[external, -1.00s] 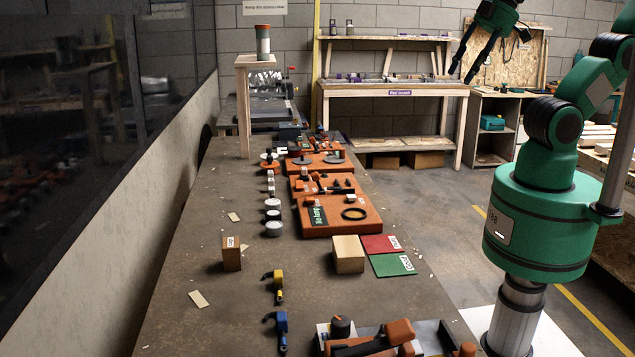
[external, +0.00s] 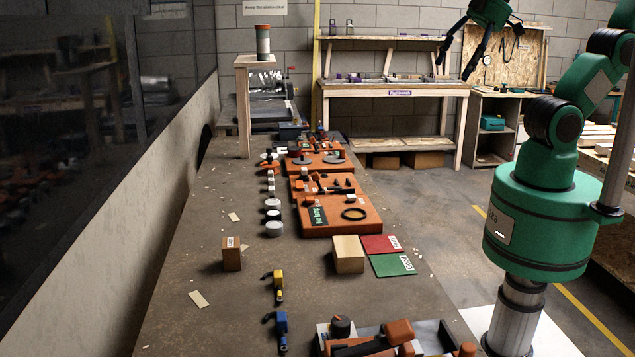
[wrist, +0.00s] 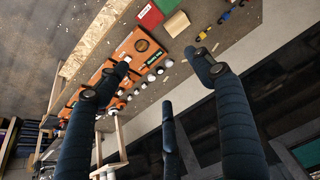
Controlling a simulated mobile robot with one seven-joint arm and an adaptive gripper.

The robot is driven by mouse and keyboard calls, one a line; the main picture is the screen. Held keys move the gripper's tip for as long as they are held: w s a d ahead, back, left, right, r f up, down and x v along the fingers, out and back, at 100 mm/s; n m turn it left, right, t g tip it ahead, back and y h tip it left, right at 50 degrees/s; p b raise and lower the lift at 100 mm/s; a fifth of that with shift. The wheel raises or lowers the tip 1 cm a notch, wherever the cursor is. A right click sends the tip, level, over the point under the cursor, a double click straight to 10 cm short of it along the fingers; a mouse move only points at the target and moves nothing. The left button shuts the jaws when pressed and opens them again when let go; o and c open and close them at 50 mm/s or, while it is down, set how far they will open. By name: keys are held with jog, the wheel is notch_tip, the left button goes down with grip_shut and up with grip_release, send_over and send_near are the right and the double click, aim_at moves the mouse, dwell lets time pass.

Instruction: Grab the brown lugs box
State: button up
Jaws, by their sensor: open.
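The brown lugs box (external: 231,254) is a small upright brown block with a white label near its top. It stands on the left part of the long worktable (external: 195,270) in the external view. My gripper (external: 452,70) is high at the upper right of the external view, well away from the box. Its dark fingers are spread and empty, and the wrist view also shows them apart (wrist: 160,68).
A pale wooden block (external: 348,254), a red card (external: 381,244) and a green card (external: 392,265) lie right of the box. Yellow (external: 278,284) and blue (external: 281,328) tools lie in front. Orange trays (external: 340,222) and white-topped discs stand behind. Bare tabletop surrounds the box.

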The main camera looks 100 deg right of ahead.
jog(key=w+r+g+p, duration=0.15)
jog(key=w+r, duration=0.25)
jog(key=w, duration=1.2)
jog(key=g+p, duration=0.4)
jog(key=p, duration=0.1)
send_over(231, 242)
notch_tip(231, 242, down, 34)
jog(key=shift+n, duration=0.3)
jog(key=shift+f, duration=0.15)
jog(key=shift+f+b, duration=0.3)
jog(key=shift+f, duration=3.9)
